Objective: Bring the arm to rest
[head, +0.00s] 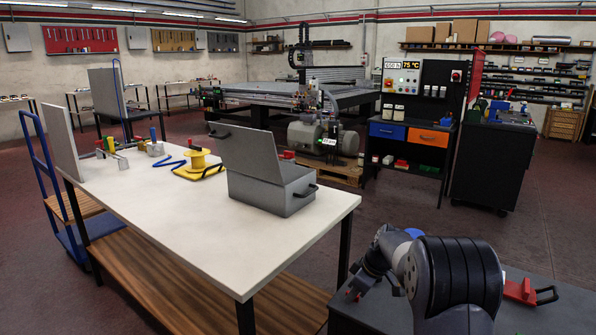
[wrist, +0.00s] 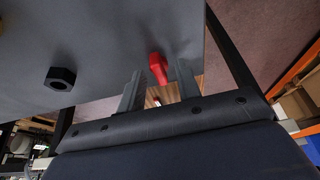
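My arm bends down at the lower right of the head view, with my gripper (head: 362,286) low over the left edge of a dark grey bench top (head: 535,308). In the wrist view my gripper (wrist: 158,84) has its two grey fingers apart with a gap between them. A small red part (wrist: 157,68) shows just beyond the fingertips, against the edge of a grey surface (wrist: 110,35). I see no finger pressed on it. Much of the wrist and gripper is hidden in the head view by my own arm.
A black hex nut (wrist: 60,77) lies on the grey surface. A red part with a black handle (head: 529,292) sits on the bench right of my arm. A white table (head: 150,205) with an open grey case (head: 266,172) stands to the left.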

